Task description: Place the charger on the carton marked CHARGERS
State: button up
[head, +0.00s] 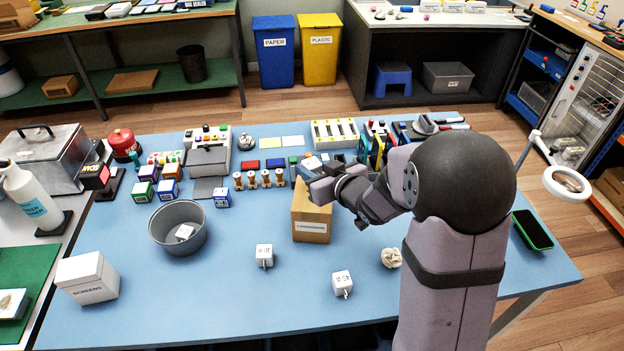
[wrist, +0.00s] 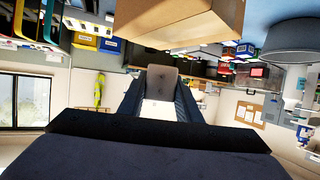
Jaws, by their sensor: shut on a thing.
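The brown carton (head: 312,222) stands mid-table with a white label on its front, too small to read surely. It also shows at the top of the wrist view (wrist: 185,22). My gripper (head: 322,188) is at the carton's top in the head view. In the wrist view its fingers (wrist: 160,100) are closed on a pale block, which looks like a white charger (wrist: 160,108); the head view hides it. Two other white chargers lie on the table, one in front of the carton (head: 264,255) and one nearer the front (head: 342,283).
A grey bin (head: 161,243) holding a white block stands left of the carton. A white SCREENS box (head: 88,279) is at the front left. Small spools (head: 259,180) and boxes crowd behind.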

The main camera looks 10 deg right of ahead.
jog(key=shift+f, duration=1.8)
jog(key=shift+f, duration=0.15)
jog(key=o, duration=1.1)
jog(key=shift+r, duration=0.2)
jog(key=shift+b+v, duration=0.35)
jog(key=shift+v, duration=3.4)
